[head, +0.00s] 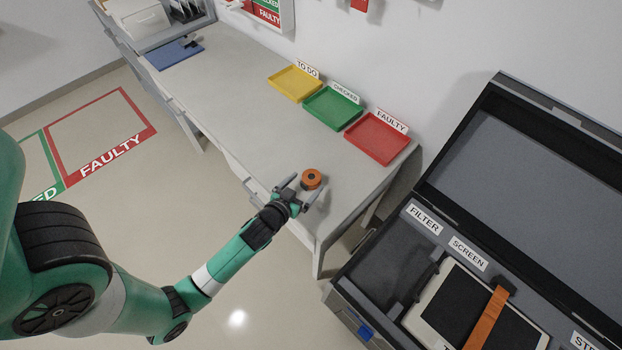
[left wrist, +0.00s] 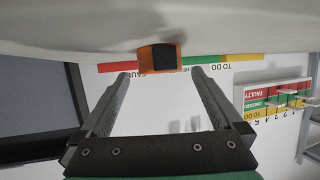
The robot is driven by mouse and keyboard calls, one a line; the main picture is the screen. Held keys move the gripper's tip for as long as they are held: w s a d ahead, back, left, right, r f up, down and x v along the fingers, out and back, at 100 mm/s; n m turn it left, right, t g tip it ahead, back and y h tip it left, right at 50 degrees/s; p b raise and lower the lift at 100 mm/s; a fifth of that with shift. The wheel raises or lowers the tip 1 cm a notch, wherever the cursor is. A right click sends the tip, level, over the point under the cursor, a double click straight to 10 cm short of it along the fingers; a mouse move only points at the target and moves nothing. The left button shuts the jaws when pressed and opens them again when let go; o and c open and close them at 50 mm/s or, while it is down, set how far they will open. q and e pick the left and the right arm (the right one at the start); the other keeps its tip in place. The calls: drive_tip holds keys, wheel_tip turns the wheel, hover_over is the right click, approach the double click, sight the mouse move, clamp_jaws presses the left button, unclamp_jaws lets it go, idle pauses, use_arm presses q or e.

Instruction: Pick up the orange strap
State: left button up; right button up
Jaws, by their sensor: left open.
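A rolled orange strap (head: 312,178) with a dark centre lies on the grey table near its front edge. My left gripper (head: 301,188) is open at the near side of the roll, with its fingers pointing at it. In the left wrist view the roll (left wrist: 175,52) shows an orange rim and a black face. It sits ahead of and between the open fingers of the left gripper (left wrist: 161,74), not visibly gripped. A second, flat orange band (head: 486,320) lies across a screen in the open case. My right gripper is not in view.
Yellow (head: 295,83), green (head: 333,108) and red (head: 377,137) trays stand along the table's back. A blue mat (head: 174,54) lies at the far end. The open grey case (head: 371,300) is at right. The table (head: 235,105) is clear left of the roll.

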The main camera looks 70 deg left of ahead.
sight(310, 179)
use_arm(q)
drive_tip(key=x, duration=0.5)
drive_tip(key=shift+a, duration=0.1)
drive_tip(key=c, duration=1.3)
drive_tip(key=shift+r, duration=0.1)
